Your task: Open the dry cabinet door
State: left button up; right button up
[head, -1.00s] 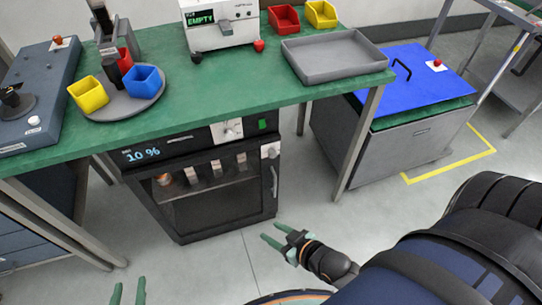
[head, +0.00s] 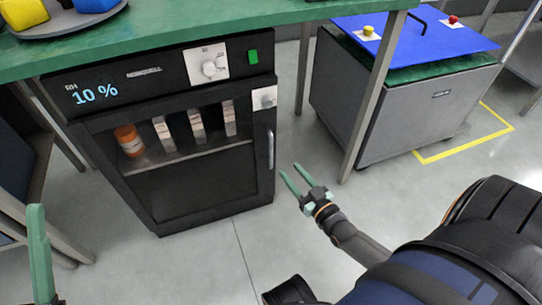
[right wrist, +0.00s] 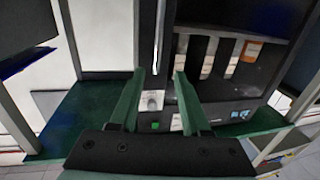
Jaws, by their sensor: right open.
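The dry cabinet (head: 160,78) stands under the green bench, its display reading 10 %. Its dark glass door (head: 190,185) is shut, with a vertical handle (head: 271,150) along the right edge and a light latch (head: 264,98) above it. My right gripper (head: 290,171) is open and empty, just right of the handle and apart from it in the head view. In the right wrist view, where the cabinet appears upside down, the open fingers (right wrist: 159,72) point toward the handle side and its latch (right wrist: 152,100). One finger of my left gripper (head: 40,255) shows at lower left.
A bench leg (head: 368,95) stands right of my right gripper. Beyond it is a grey cart (head: 400,110) with a blue top. An orange jar (head: 128,139) and several pale packs sit inside the cabinet. The floor before the door is clear.

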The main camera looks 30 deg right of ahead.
aim_at(272, 147)
jog(key=w+b, duration=0.1)
jog(key=w, duration=0.2)
jog(key=w+b, duration=0.2)
jog(key=w, duration=0.2)
jog(key=w+b, duration=0.1)
jog(key=w, duration=0.3)
jog(key=shift+d+f, duration=0.25)
jog(key=shift+d, duration=0.15)
jog(key=shift+w+r+b, duration=0.15)
jog(key=shift+w+b, duration=0.35)
jog(key=shift+w, duration=0.3)
grip_shut()
